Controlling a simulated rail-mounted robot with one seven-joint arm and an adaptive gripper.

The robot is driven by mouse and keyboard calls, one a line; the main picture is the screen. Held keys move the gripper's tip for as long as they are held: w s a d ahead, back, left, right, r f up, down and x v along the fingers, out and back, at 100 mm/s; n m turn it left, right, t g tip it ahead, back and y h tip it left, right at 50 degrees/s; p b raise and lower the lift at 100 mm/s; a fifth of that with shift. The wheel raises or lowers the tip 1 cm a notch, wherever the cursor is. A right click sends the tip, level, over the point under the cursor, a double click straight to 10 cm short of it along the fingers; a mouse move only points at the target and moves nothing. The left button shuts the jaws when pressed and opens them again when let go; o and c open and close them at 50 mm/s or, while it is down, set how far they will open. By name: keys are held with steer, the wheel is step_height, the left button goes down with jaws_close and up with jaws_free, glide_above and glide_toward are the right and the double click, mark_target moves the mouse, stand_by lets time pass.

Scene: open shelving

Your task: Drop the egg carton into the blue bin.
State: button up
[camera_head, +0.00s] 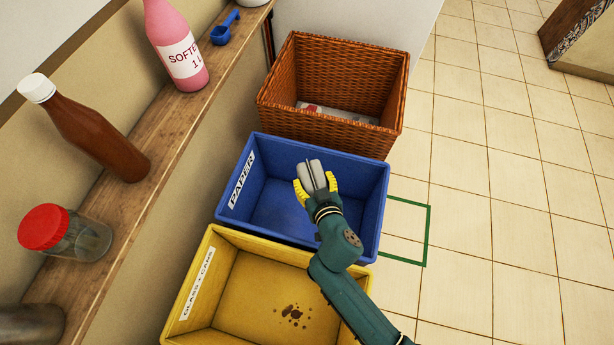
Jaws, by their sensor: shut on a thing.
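The blue bin (280,165) stands on the floor in the middle of the view, with a PAPER label on its left wall. My gripper (316,186) is over the bin, its yellow fingers shut on a grey object, which I take to be the egg carton (311,171). The carton sticks out beyond the fingertips, inside the bin's outline in the picture. Its height above the bin floor is hard to tell. The visible part of the blue bin's floor looks empty. My gripper and arm hide part of the bin's right and near side.
A brown wicker basket (285,75) with papers inside stands behind the blue bin. A yellow bin (205,270) labelled GLASS + CANS stands in front. A wooden shelf (150,185) at left holds a pink bottle (178,50), brown bottle (90,130) and red-lidded jar (75,235). Tiled floor at right is clear.

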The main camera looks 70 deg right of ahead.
steer(key=o, duration=1.1)
steer(key=v, duration=1.2)
